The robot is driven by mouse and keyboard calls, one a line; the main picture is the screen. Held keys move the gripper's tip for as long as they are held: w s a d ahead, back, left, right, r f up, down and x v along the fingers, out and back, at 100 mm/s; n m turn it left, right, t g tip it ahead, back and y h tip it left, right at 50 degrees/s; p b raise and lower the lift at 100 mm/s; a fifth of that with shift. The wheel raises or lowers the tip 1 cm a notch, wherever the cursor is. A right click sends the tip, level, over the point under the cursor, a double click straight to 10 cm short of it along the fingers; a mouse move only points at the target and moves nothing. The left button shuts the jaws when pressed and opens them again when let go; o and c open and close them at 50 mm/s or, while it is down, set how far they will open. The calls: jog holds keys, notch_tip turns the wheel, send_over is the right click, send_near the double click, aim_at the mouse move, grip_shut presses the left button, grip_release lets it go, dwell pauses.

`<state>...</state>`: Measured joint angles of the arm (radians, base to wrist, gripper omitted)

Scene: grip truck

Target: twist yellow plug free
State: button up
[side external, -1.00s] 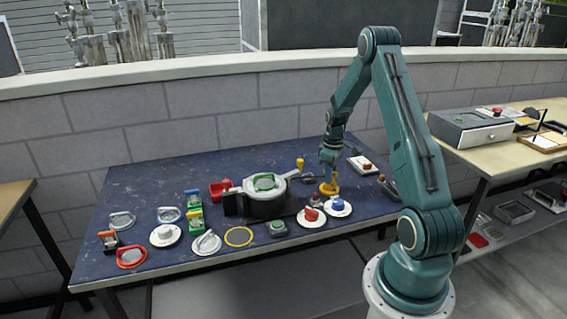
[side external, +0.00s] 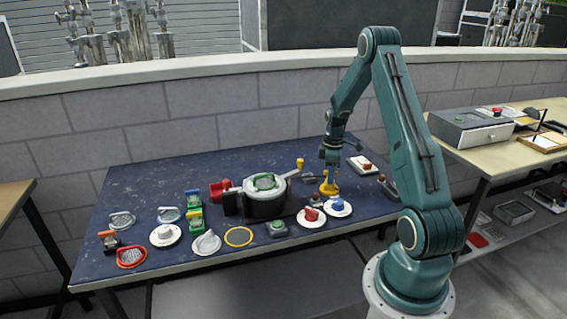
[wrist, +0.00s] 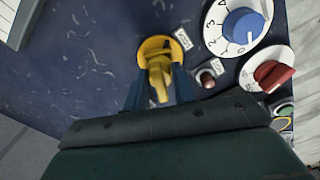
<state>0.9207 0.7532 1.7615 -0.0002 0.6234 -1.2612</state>
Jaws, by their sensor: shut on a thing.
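The yellow plug (side external: 329,187) stands on the dark blue table (side external: 150,190), towards its right side. It also shows in the wrist view (wrist: 157,62), with a round flange and a narrower handle. My gripper (side external: 329,172) points down over the plug. In the wrist view my gripper (wrist: 159,92) has its two blue fingers on either side of the yellow handle, shut on it. The flange looks level with the table surface. The fingers and wrist housing hide the contact and part of the handle.
A blue knob (wrist: 243,26) and a red knob (wrist: 272,76) on white dials are close by on the right in the wrist view. A small brown-red button (wrist: 207,78) is nearer. A dark box with a yellow-tipped lever (side external: 299,163) stands left of the plug.

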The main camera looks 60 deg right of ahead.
jog(key=shift+s+a+f, duration=0.15)
jog(key=shift+f, duration=0.1)
jog(key=shift+n, duration=3.4)
jog(key=o, duration=0.7)
jog(key=shift+c, duration=0.2)
